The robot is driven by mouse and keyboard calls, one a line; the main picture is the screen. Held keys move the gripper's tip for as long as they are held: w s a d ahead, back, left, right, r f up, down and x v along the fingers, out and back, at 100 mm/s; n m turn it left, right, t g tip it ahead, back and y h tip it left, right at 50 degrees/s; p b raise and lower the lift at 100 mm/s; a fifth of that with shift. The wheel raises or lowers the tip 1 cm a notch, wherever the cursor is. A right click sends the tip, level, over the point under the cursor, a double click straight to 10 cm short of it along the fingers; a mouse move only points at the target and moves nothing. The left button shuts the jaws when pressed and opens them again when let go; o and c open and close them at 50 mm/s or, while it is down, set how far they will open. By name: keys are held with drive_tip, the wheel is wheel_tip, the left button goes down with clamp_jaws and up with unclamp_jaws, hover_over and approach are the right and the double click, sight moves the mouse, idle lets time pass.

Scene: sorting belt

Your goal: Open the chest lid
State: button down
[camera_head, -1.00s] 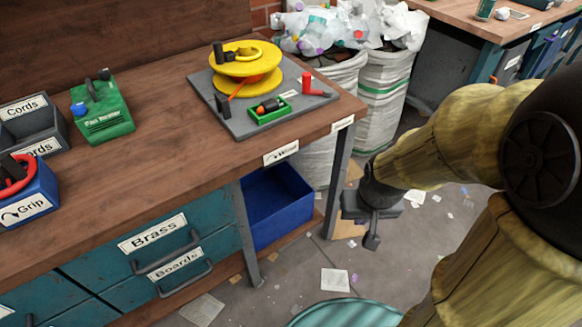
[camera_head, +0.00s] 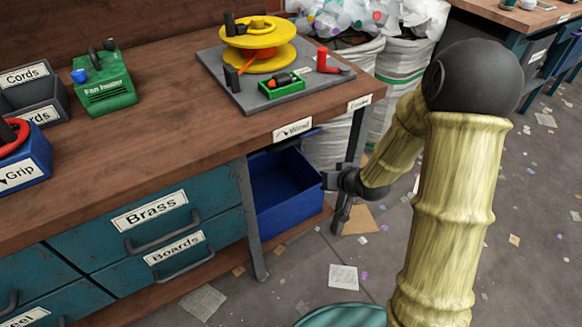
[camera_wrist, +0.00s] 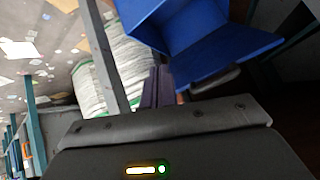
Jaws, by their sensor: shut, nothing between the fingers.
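The blue chest (camera_head: 296,212) stands under the workbench, beside the drawers. I see into its dark inside from above in the head view. A thin blue edge shows at its top, under the bench; I cannot tell whether this is the lid. In the wrist view the chest (camera_wrist: 200,32) is at the upper middle, with a broad blue panel and a dark grey handle-like bar (camera_wrist: 215,82) at its edge. My gripper (camera_head: 328,181) is at the chest's right side, by the bench leg. Its fingers (camera_wrist: 160,84) are shut and empty, close to the panel; contact is unclear.
The bench leg (camera_head: 350,160) stands close to my gripper. The workbench top (camera_head: 150,130) overhangs the chest. White sacks (camera_head: 400,85) stand behind on the right. Scattered paper (camera_head: 343,277) lies on the floor, which is otherwise open in front.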

drive_tip(key=w+a+f+m+t+y+b, duration=0.3)
drive_tip(key=a+f+m+t+y+b, duration=0.25)
drive_tip(key=a+f+y+b, duration=0.45)
drive_tip(key=s+d+m+t, duration=0.1)
drive_tip(key=m+t, duration=0.1)
drive_tip(key=d+m+t+b, duration=0.1)
drive_tip(key=d+m+t, duration=0.1)
drive_tip(key=t, duration=0.1)
drive_tip(key=s+d+m+t, duration=0.1)
drive_tip(key=m+t, duration=0.2)
drive_tip(key=shift+s+d+f+y+b, duration=0.3)
drive_tip(key=shift+s+d+b, duration=0.05)
drive_tip(key=b+x, duration=0.5)
drive_tip(key=x, duration=0.9)
drive_tip(key=shift+b, duration=0.35)
drive_tip(key=shift+r, duration=0.2)
